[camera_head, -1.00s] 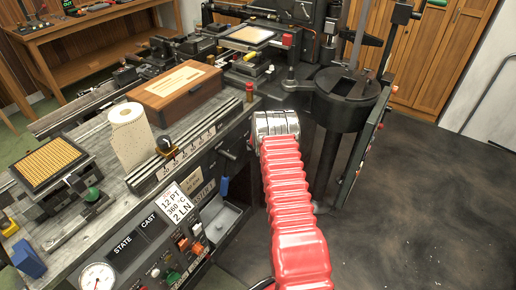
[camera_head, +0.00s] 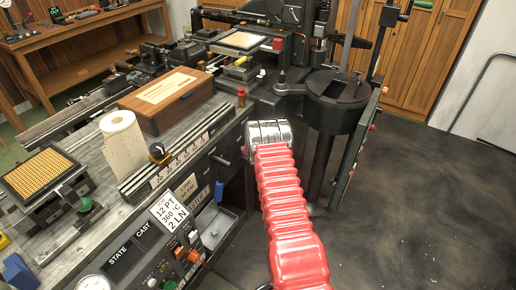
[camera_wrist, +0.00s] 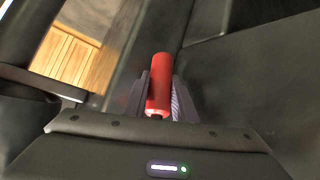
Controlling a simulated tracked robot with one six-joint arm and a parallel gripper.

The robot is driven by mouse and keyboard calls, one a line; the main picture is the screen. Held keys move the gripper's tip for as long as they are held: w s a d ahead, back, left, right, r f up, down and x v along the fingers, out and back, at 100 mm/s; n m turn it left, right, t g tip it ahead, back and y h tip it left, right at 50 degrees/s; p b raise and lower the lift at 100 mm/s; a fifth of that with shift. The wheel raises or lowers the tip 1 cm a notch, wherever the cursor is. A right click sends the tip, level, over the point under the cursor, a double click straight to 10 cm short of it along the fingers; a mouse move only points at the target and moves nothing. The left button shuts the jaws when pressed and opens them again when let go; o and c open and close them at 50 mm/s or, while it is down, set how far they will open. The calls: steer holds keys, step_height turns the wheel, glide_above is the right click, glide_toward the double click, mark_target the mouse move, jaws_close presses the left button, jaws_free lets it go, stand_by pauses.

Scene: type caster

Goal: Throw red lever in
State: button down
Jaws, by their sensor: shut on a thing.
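A red cylindrical handle (camera_wrist: 160,84), which looks like the red lever's grip, stands between the two dark fingers of my gripper (camera_wrist: 161,80) in the wrist view. The fingers are shut on it, one on each side. In the head view my red-sleeved arm reaches forward to the caster's front right corner. My gripper and the held handle are hidden there behind the arm's silver end.
A round black pot (camera_head: 338,100) stands just right of my arm's end. The bench at left carries a wooden box (camera_head: 166,98), a paper roll (camera_head: 122,140) and a type tray (camera_head: 40,172). A small red knob (camera_head: 241,96) stands at its corner. Dark floor (camera_head: 430,200) is clear at right.

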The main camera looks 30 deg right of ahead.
steer(key=shift+s+d+f, duration=0.1)
steer(key=shift+s+d, duration=0.05)
steer(key=shift+d, duration=0.05)
steer(key=c, duration=1.7)
jaws_free()
steer(key=shift+c, duration=0.2)
steer(key=shift+a, duration=0.1)
steer(key=v, duration=1.3)
steer(key=shift+s+a+r, duration=0.2)
steer(key=shift+s, duration=0.1)
